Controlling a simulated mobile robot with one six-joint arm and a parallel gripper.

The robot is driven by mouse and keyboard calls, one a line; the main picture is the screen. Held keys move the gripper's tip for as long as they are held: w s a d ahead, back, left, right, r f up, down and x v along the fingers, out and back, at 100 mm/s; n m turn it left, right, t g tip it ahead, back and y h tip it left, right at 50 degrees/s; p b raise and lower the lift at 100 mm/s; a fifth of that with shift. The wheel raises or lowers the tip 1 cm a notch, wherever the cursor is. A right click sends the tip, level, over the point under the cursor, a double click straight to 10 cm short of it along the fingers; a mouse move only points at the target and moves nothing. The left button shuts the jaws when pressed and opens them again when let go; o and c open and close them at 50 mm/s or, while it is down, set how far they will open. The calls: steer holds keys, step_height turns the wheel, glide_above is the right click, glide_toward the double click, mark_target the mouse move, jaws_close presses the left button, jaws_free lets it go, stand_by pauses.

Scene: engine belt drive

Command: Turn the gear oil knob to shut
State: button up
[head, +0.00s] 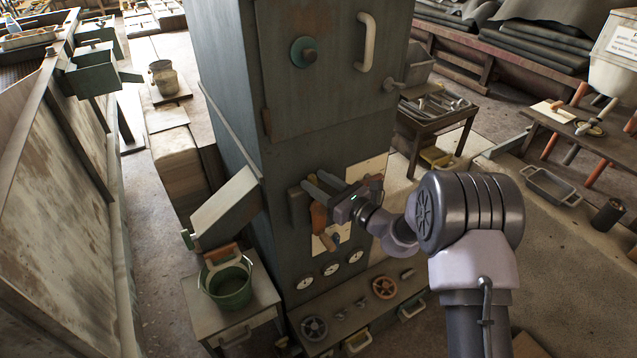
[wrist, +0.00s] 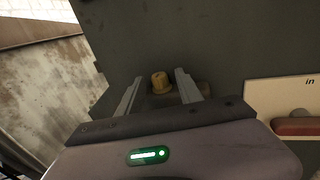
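In the wrist view a small yellow-brown knob (wrist: 160,82) sticks out of the dark grey panel on a dark base. No label beside it is readable, so I cannot confirm it is the gear oil knob. My gripper (wrist: 158,84) is open, with one finger to each side of the knob and visible gaps between. In the head view my gripper (head: 318,183) is at the front of the tall grey-green cabinet (head: 335,115), left of a pale plate. The knob is hidden there behind my gripper.
A pale plate (wrist: 285,100) lettered "in" and a red handle (wrist: 295,127) are right of the knob. An orange handle (head: 318,217) hangs just below my gripper. Gauges (head: 331,269) and handwheels (head: 384,287) are lower. A green bucket (head: 228,285) stands left.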

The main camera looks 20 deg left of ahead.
steer(key=p+v, duration=0.4)
steer(key=v, duration=1.3)
steer(key=shift+s+d, duration=0.15)
steer(key=shift+d, duration=0.05)
steer(key=s+r+n+g+h, duration=0.4)
steer(key=s+r+n+g, duration=0.4)
steer(key=s+r+n, duration=0.7)
steer(key=s+d+r+n+t+h, duration=0.1)
steer(key=s+d+n+t+h, duration=0.1)
steer(key=s+d+h, duration=0.3)
steer(key=s+d+r+n+t+h, duration=0.1)
steer(key=s+d+t+h, duration=0.3)
steer(key=d, duration=0.7)
steer(key=s+h, duration=0.1)
steer(key=s, duration=0.1)
steer(key=shift+s+r+n, duration=0.25)
steer(key=shift+r+n, duration=0.05)
steer(key=shift+n, duration=0.1)
